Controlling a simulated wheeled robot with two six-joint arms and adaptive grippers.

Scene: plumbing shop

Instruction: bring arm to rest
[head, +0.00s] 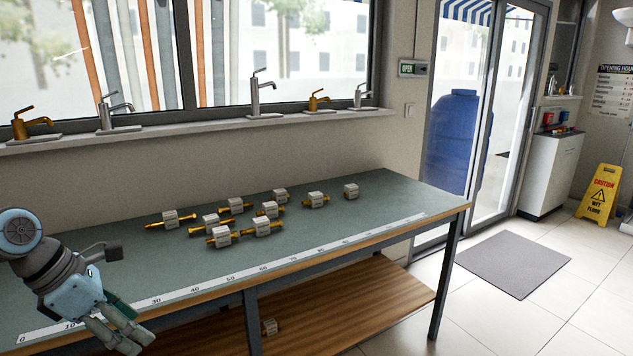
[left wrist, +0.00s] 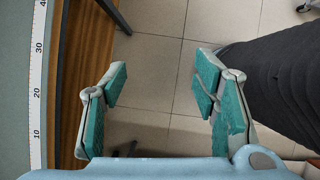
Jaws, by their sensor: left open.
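My left gripper (head: 122,332) is at the lower left in the head view, by the bench's front edge near the low end of the ruler strip. In the left wrist view the left gripper (left wrist: 158,98) is open, with its teal-padded fingers apart and nothing between them. Tiled floor shows below and between the fingers. My right gripper is in neither view.
The green-topped workbench (head: 130,260) carries several brass fittings with white tags (head: 222,236). One tagged fitting (head: 269,327) lies on the wooden lower shelf (head: 370,300). A dark grey shape (left wrist: 275,85) is right of the gripper. A yellow wet-floor sign (head: 600,192) stands far right.

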